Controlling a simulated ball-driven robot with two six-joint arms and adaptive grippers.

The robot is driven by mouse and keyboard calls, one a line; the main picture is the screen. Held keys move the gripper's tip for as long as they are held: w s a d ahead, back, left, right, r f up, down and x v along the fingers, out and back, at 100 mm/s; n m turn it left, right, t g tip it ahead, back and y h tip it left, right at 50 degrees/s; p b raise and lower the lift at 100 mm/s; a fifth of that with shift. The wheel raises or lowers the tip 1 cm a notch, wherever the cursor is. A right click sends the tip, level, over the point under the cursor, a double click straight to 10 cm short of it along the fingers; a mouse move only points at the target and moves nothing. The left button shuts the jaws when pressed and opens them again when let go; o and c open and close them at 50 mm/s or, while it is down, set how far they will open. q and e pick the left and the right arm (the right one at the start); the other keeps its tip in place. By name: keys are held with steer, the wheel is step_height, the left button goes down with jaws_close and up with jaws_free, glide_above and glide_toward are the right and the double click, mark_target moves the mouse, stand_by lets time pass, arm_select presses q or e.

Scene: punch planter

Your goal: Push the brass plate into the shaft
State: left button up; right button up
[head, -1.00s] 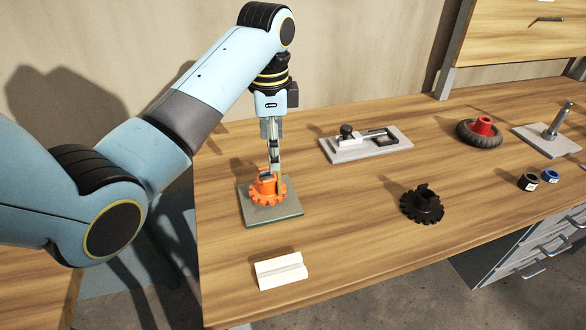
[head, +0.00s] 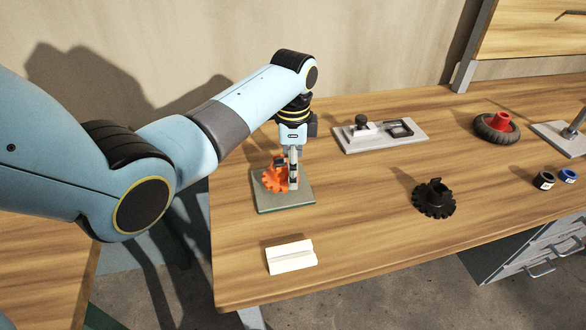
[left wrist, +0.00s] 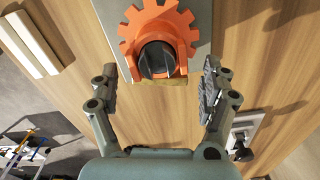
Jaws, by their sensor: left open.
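The orange gear part (head: 274,179) stands tilted on the grey square base plate (head: 300,203) in the head view, its toothed disc to the left of the fingers. In the left wrist view the gear (left wrist: 158,22) shows a round black slotted piece (left wrist: 157,60) in its hub. A thin brass-coloured strip (left wrist: 164,82), perhaps the brass plate, shows at the hub's lower edge. My left gripper (head: 293,178) points down beside the gear. In the wrist view its open fingers (left wrist: 160,76) stand apart on either side of the hub, with gaps. Their contact with the gear is not clear.
A white grooved block (head: 290,257) lies in front. A grey clamp fixture (head: 380,136) lies behind to the right. A black gear (head: 434,199), a red-hubbed wheel (head: 497,126) and two small cylinders (head: 545,180) are further right. Bare bench lies between them.

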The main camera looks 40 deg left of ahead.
arm_select(q)
steer(key=shift+c, duration=0.4)
steer(key=c, duration=1.4)
